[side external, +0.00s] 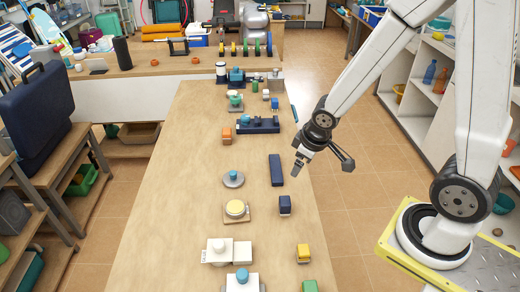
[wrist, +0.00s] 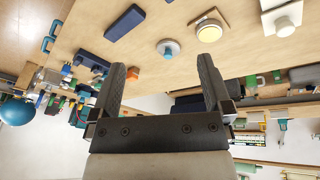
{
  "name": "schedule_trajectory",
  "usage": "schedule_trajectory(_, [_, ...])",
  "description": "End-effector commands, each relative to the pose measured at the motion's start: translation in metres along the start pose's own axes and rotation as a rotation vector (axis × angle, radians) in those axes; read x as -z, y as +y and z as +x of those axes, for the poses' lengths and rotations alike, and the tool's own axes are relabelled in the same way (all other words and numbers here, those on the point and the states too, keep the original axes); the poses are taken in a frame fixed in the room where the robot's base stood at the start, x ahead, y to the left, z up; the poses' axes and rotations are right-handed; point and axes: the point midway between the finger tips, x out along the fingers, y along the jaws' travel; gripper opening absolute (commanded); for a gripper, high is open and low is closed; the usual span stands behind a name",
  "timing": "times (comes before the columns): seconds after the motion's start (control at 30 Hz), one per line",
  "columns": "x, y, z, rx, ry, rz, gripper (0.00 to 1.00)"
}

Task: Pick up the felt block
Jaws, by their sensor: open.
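A long dark navy block (side external: 276,170) lies flat near the table's right edge; it also shows at the top of the wrist view (wrist: 124,22). A smaller navy block with a paler base (side external: 285,206) stands just in front of it. I cannot tell from the surfaces which block is felt. An orange block (side external: 227,134), a yellow block (side external: 303,252) and a green block (side external: 309,286) are also on the table. My gripper (side external: 299,168) is open and empty, raised near the right edge beside the long navy block. Its spread fingers show in the wrist view (wrist: 162,63).
The table (side external: 180,200) is bare on its left side. A grey disc with a blue knob (side external: 233,179), a yellow disc on a board (side external: 236,211) and white blocks (side external: 219,251) stand left of the navy blocks. A dark blue holder (side external: 257,125) is farther back.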

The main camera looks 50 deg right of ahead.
Motion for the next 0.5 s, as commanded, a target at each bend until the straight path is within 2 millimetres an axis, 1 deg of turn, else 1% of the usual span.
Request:
schedule_trajectory(0.03, [0.001,0.005,0.01,-0.002,0.004,-0.03,1.0])
schedule_trajectory(0.27, [0.008,0.017,0.05,0.025,0.051,-0.19,1.0])
schedule_trajectory(0.5, [0.004,0.015,0.092,0.123,0.097,-0.349,1.0])
